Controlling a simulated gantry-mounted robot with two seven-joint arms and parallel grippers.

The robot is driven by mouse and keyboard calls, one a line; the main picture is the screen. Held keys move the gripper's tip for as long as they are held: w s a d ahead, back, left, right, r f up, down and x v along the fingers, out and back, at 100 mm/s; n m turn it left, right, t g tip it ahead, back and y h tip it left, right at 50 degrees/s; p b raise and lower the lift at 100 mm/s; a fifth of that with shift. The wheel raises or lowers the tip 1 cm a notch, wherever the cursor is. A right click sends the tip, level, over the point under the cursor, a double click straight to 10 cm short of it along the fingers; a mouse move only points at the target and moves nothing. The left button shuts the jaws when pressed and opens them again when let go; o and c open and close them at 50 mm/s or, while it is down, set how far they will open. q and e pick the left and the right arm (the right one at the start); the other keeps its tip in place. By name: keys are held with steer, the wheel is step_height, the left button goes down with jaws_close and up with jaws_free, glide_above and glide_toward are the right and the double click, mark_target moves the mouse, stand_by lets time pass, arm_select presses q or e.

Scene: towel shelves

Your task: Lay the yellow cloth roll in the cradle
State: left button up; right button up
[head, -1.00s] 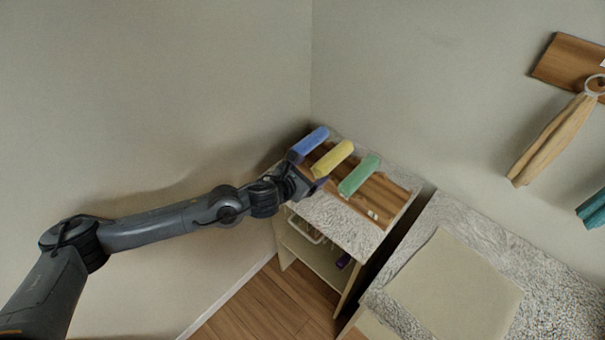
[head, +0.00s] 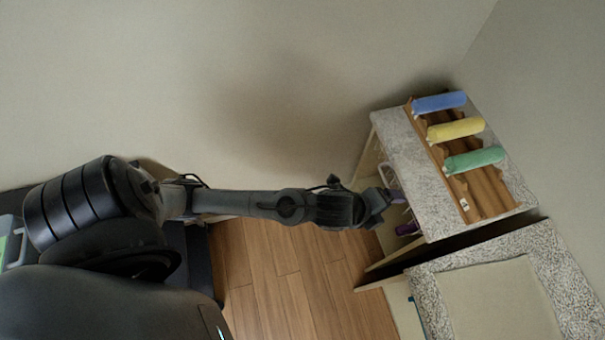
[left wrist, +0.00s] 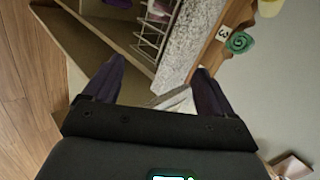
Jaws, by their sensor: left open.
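The yellow cloth roll (head: 456,129) lies across the wooden cradle rack (head: 487,190) on top of the shelf unit, between the blue roll (head: 439,102) and the green roll (head: 473,160). My left gripper (head: 397,197) is open and empty, in front of the unit's near side and apart from the rolls. In the left wrist view, its dark purple fingers (left wrist: 157,82) are spread with nothing between them. The green roll's spiral end (left wrist: 239,42) shows there beside a label "3", and a pale yellow end (left wrist: 270,7) is cut off at the top. My right gripper is out of view.
A wire basket (left wrist: 152,38) sits in the shelf unit below the speckled top (head: 405,150). A second speckled counter (head: 540,245) with a beige mat (head: 500,305) stands close by, with a narrow gap between. Walls border the back. Wooden floor (head: 275,275) lies open below my arm.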

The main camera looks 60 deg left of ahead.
arm_select(q)
steer(key=s+a+f+n+g, duration=0.3)
steer(key=s+a+n, duration=0.1)
steer(key=s+n, duration=0.4)
steer(key=s+a+f+n+g+y, duration=0.1)
steer(key=s+a+f+n+g, duration=0.1)
steer(key=s+n, duration=0.7)
steer(key=shift+s+a+f+g+y, duration=0.35)
steer(key=shift+a+f, duration=0.3)
steer(key=shift+a, duration=0.6)
